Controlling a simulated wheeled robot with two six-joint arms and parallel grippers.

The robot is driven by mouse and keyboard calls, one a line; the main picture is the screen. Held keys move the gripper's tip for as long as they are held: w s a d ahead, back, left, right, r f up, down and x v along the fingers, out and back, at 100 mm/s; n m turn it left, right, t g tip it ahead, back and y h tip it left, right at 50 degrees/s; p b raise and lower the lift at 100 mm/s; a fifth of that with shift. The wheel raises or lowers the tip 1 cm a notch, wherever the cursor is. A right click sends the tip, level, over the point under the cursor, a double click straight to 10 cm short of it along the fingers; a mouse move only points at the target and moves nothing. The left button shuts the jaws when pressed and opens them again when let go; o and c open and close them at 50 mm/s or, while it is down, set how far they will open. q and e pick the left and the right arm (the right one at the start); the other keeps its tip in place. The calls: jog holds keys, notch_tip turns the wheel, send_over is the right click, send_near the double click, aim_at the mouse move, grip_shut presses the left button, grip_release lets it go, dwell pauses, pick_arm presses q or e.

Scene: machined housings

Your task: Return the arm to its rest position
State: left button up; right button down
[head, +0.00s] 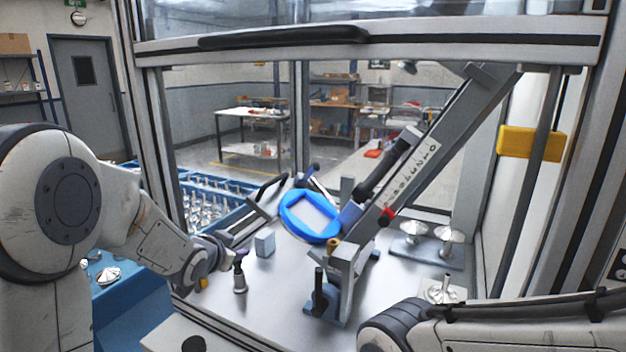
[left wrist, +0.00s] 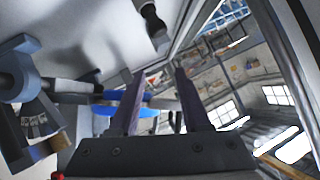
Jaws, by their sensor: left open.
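My left arm comes in from the left in the head view. The blue ring (left wrist: 125,111) shows past and partly behind the fingers. A link of my right arm crosses the lower right of the head view; its gripper is out of the picture.
A slanted grey press (head: 410,165) with a clamp base stands right of the ring. A small grey block (head: 265,243) and a dark-topped metal piece (head: 239,275) stand near the left wrist. Blue crates (head: 210,205) of metal parts lie left. Frame posts (head: 160,150) edge the opening.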

pick_arm(q)
jog(key=s+d+f+n+g, duration=0.1)
jog(key=s+f+n+g, duration=0.2)
jog(key=s, duration=0.5)
jog(key=s+d+f+n+g+y, duration=0.1)
jog(key=s+f+g, duration=0.35)
jog(key=s, duration=0.35)
jog(key=s+d+f+n+g, duration=0.15)
jog(key=s+f, duration=0.25)
jog(key=s, duration=0.5)
jog(key=s+d+r+m+g, duration=0.1)
jog(key=s+d+r+m, duration=0.1)
jog(key=s+d, duration=0.4)
jog(key=s+d+r+m+g+h, duration=0.1)
jog(key=s+d+r+m+g, duration=0.1)
jog(key=s+d+m, duration=0.3)
jog(key=shift+s+d+r, duration=0.65)
jog(key=shift+s+r, duration=0.15)
jog(key=shift+r, duration=0.05)
